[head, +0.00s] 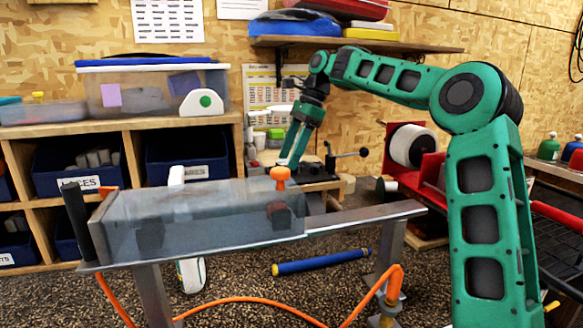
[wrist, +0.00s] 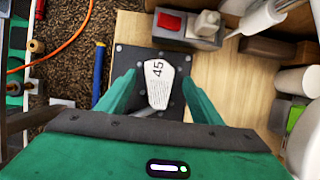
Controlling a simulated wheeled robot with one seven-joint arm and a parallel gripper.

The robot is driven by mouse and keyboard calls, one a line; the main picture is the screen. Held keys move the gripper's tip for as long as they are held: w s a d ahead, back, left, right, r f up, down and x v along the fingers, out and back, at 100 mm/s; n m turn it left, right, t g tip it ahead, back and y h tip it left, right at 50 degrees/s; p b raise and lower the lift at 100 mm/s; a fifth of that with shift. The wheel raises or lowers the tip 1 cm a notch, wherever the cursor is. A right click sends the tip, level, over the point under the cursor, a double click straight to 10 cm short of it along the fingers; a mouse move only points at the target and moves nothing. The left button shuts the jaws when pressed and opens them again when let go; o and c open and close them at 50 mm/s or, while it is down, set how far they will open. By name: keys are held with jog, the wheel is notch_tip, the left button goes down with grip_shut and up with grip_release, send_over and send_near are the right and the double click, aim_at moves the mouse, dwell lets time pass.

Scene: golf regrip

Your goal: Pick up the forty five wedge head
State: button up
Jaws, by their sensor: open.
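The forty five wedge head (wrist: 159,82) is a pale, flat piece marked "45" in the wrist view. It lies between the two fingers of my gripper (wrist: 155,85), over a dark plate with holes (wrist: 130,55). The fingers are apart, one on each side of the head, and I see no clear contact with it. In the head view my gripper (head: 290,165) points down beyond the clear bin, with its fingers parted. The wedge head cannot be made out in the head view.
A clear bin (head: 200,225) stands on a metal bench in front. A blue tube (head: 320,262) and an orange hose (head: 250,312) lie on the floor.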

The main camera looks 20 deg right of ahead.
jog(key=shift+f, duration=0.1)
jog(key=shift+c, duration=0.4)
jog(key=c, duration=1.1)
jog(key=shift+o, duration=0.2)
notch_tip(320, 180, up, 10)
